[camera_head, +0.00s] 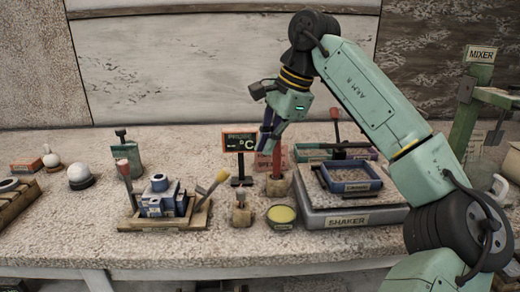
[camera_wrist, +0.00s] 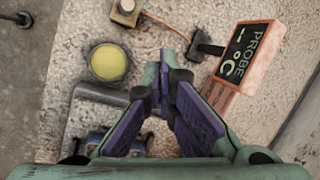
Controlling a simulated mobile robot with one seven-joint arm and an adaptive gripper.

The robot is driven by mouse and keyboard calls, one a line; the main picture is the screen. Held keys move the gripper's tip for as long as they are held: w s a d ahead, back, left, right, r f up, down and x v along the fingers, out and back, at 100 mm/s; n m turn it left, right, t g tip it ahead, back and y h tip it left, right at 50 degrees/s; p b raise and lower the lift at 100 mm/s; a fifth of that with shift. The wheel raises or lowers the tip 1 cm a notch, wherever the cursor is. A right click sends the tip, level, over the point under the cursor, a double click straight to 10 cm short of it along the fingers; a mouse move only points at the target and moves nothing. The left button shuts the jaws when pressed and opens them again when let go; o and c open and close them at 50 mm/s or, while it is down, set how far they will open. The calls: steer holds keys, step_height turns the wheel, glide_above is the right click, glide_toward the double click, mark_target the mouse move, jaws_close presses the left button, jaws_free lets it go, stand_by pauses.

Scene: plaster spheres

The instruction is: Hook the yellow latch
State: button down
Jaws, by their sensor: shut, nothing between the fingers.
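I cannot make out a clear yellow latch in either view. The fingers and palm hide part of the table below.
A probe display (camera_head: 239,142) stands close to the left of my gripper; it also shows in the wrist view (camera_wrist: 242,66). The grey shaker (camera_head: 345,219) carries a blue frame (camera_head: 350,177). A wooden caddy (camera_head: 190,222) stands left. Bare tabletop lies along the front.

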steer(key=x, duration=0.8)
steer(key=shift+a+f+p, duration=0.2)
steer(key=shift+p, duration=0.2)
steer(key=shift+s+a+r+p, duration=0.25)
steer(key=shift+s+a+r, duration=0.2)
steer(key=shift+a+r, duration=0.15)
steer(key=shift+s+a+r+p, duration=0.25)
steer(key=shift+s+a+r, duration=0.2)
steer(key=shift+a, duration=0.25)
steer(key=shift+a+r, duration=0.1)
steer(key=shift+r, duration=0.05)
steer(key=a+r+p, duration=0.1)
steer(key=a, duration=0.1)
steer(key=a+r+p, duration=0.1)
steer(key=a+r, duration=0.1)
steer(key=a+r+p, duration=0.1)
steer(key=a, duration=0.1)
steer(key=shift+a+r, duration=0.2)
steer(key=shift+a, duration=0.15)
steer(key=shift+a+r+p, duration=0.25)
steer(key=shift+a+p, duration=0.05)
steer(key=shift+a, duration=0.95)
